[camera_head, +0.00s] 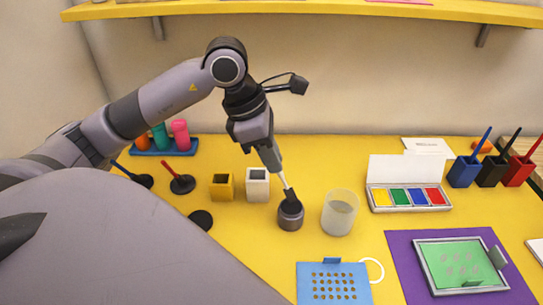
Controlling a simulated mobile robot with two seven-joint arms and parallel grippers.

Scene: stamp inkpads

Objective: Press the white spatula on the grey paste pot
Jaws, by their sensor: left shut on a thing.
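My left gripper (276,168) points down at the middle of the table, shut on the white spatula. Only a short piece of the white spatula (285,182) shows below the fingertips. It is slightly tilted, and its lower end meets a dark part at the mouth of the grey paste pot (290,220). I cannot tell whether that dark part is the spatula's head or how firmly it touches the paste. The pot stands upright on the yellow table. My right gripper is not in view.
A translucent cup (340,213) stands close right of the pot. White (257,186) and yellow (222,187) square pots stand to its left. An inkpad set (408,197) lies behind right, a blue card (333,284) in front. A shelf (300,10) runs above.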

